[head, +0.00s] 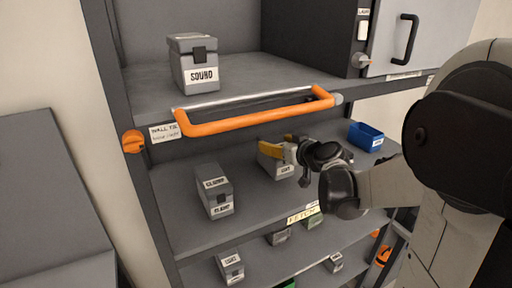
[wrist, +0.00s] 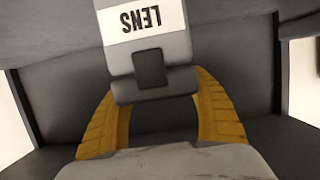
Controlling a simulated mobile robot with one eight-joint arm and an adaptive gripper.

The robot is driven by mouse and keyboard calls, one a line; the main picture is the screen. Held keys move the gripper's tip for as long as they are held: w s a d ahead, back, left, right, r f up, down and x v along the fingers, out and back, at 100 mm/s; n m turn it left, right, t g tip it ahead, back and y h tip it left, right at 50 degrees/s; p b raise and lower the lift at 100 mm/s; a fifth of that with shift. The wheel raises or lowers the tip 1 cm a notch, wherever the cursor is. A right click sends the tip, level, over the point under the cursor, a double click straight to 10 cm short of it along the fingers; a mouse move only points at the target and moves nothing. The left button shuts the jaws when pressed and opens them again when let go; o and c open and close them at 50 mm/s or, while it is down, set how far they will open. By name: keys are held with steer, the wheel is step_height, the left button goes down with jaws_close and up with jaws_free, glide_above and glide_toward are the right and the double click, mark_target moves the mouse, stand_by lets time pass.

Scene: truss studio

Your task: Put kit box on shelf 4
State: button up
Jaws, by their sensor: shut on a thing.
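A small grey box with a white label (head: 268,162) is between the yellow fingers of my gripper (head: 284,150) at the middle shelf (head: 260,205). No shelf number is readable. My arm hides part of the shelf's right side.
A SOUND box (head: 194,64) stands on the upper shelf, above an orange rail (head: 255,113). A CLAMP box (head: 213,190) stands left on the middle shelf, a blue bin (head: 365,135) at its right. Several boxes, one at the left (head: 230,265), stand on the lower shelf.

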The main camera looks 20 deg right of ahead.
step_height(320, 180, down, 3)
steer(key=shift+f, duration=0.1)
steer(key=o, duration=1.4)
steer(key=shift+s, duration=0.1)
